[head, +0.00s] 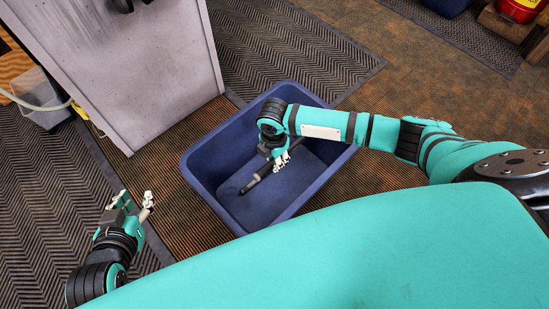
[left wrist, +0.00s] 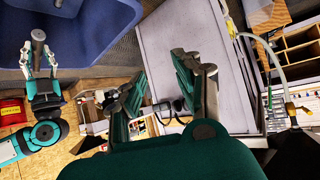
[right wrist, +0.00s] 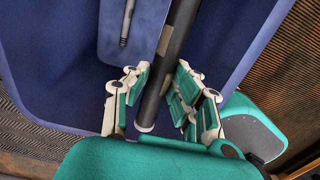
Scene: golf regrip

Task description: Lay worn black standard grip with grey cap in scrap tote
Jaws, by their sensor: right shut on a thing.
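The worn black grip (right wrist: 172,50) is held between the fingers of my right gripper (right wrist: 162,75), with a pale cap at its near end. In the head view the right gripper (head: 281,161) is inside the blue scrap tote (head: 196,172), with the dark grip (head: 262,174) slanting down to the left. I cannot tell whether the grip touches the tote floor. The left wrist view shows the right gripper (left wrist: 40,62) and the grip's round end (left wrist: 38,36). My left gripper (head: 134,204) is open and empty, left of the tote.
A slim dark rod (right wrist: 126,22) shows against the tote floor in the right wrist view. A grey cabinet (head: 130,70) stands behind and left of the tote. A clear bin (head: 40,95) is at the far left. Ribbed mats (head: 45,190) cover the floor nearby.

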